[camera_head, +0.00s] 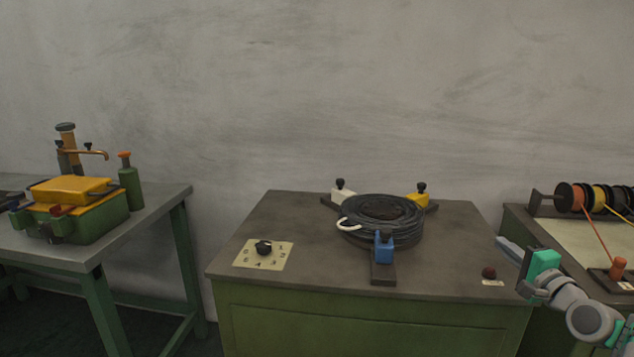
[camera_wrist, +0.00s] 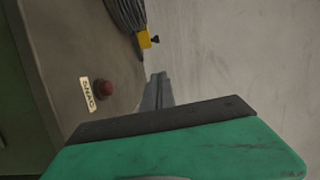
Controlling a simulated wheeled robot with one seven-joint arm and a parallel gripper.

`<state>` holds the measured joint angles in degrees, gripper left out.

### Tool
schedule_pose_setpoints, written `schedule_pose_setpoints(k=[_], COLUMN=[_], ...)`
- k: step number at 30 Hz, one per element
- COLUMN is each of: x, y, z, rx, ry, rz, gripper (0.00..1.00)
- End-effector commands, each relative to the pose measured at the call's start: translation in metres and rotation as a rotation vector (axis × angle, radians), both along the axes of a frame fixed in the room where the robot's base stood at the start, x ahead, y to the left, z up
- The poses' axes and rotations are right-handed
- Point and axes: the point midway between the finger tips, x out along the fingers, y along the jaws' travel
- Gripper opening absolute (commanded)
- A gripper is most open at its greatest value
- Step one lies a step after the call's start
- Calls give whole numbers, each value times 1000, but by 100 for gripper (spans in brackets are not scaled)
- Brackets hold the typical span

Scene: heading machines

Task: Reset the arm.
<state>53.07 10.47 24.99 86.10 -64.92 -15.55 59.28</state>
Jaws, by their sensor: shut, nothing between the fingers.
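In the wrist view the shut fingers (camera_wrist: 157,92) point up the picture, past the machine top's edge, with the pale wall beyond. The gripper touches nothing that I can see.
The middle machine (camera_head: 310,283) carries a black coil (camera_head: 381,232) between white, yellow and blue clamps and a dial (camera_head: 264,248). A left table (camera_head: 160,209) holds a yellow-green device (camera_head: 85,214). A right bench (camera_head: 545,232) holds several spools, close to my arm.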

Motion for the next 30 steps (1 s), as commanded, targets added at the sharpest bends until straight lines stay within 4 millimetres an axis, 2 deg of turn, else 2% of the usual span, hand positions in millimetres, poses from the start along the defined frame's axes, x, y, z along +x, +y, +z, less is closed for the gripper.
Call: schedule_pose_setpoints(k=[1, 3, 11, 16, 20, 23, 25, 26, 27, 30], x=[0, 3, 10, 7, -11, -43, -79, -98, -128, -201], y=[0, 12, 61, 113, 165, 210, 240, 252, 266, 283], z=[0, 6, 7, 10, 12, 15, 19, 22, 25, 25], rx=[0, -36, -191, -361, -551, -732, -880, -949, -1041, -1223], ry=[0, 24, 138, 251, 374, 485, 575, 616, 673, 797], rz=[0, 12, 67, 138, 228, 327, 420, 466, 532, 695], gripper=[0, 0, 0, 0, 0, 0, 0, 0, 0, 0])
